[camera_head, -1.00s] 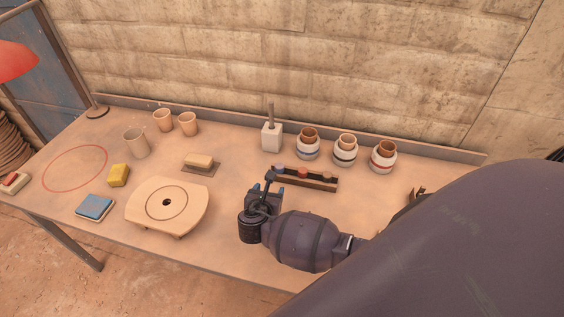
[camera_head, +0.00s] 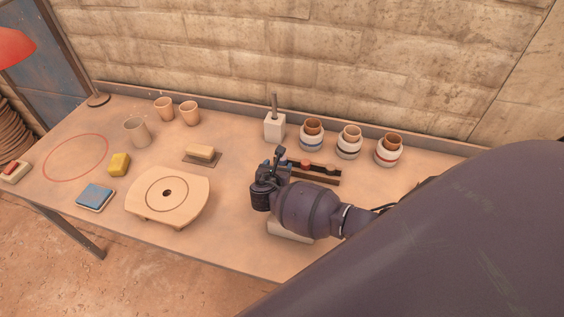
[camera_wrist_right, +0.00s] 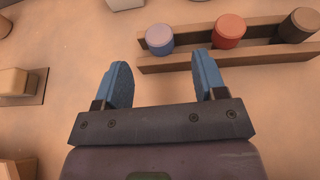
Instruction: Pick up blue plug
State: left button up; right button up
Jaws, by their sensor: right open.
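The blue plug (camera_wrist_right: 159,37) stands at the left end of a wooden rack (camera_wrist_right: 180,62) in the right wrist view, beside a red plug (camera_wrist_right: 229,30) and a dark brown plug (camera_wrist_right: 299,25). My right gripper (camera_wrist_right: 163,70) is open and empty, with its two blue fingers apart. The blue plug lies ahead of the fingertips, roughly in line with the gap between them. In the head view my right gripper (camera_head: 278,160) is over the table at the rack's left end and hides the blue plug; the red plug (camera_head: 305,163) shows there. My left gripper is not in view.
A white block with an upright rod (camera_head: 274,125) and three banded jars with brown cups (camera_head: 349,142) stand behind the rack. A round-holed wooden board (camera_head: 150,205), a wood block on a dark plate (camera_head: 201,154), a yellow block (camera_head: 119,164) and a blue pad (camera_head: 95,196) lie left.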

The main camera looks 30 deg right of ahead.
aim_at(281, 161)
jog(key=shift+b+x, duration=0.3)
jog(key=shift+x, duration=2.2)
jog(key=shift+c, duration=0.3)
jog(key=c, duration=1)
